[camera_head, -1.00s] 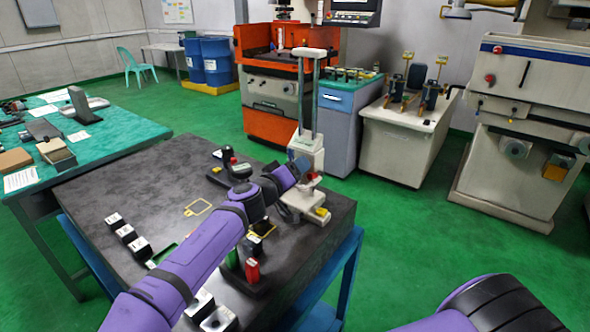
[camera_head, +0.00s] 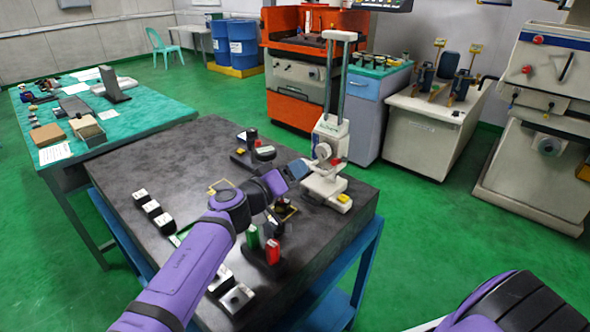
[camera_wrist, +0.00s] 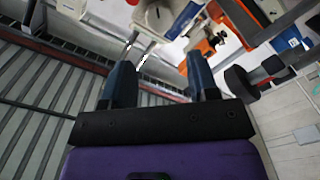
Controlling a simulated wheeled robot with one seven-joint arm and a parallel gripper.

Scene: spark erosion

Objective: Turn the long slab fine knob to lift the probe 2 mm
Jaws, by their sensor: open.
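A pale measuring stand (camera_head: 331,135) with a tall two-rod column stands near the right corner of the dark stone table (camera_head: 130,172). A round pale knob (camera_head: 323,151) shows on its side that faces left in the head view, with a small red part below it. A round pale part, probably the same knob (camera_wrist: 158,17), shows at the top of the wrist view, beyond the fingers. My gripper (camera_head: 298,169) is just left of the stand. In the wrist view my gripper (camera_wrist: 163,80) has its two dark blue fingers apart, with nothing between them. The probe is not clear.
A dark fixture (camera_head: 253,150) with a red top stands left of the stand. A green block (camera_head: 253,237) and a red block (camera_head: 272,251) stand close by my arm. Several small black-and-white blocks (camera_head: 152,208) line the table's left side.

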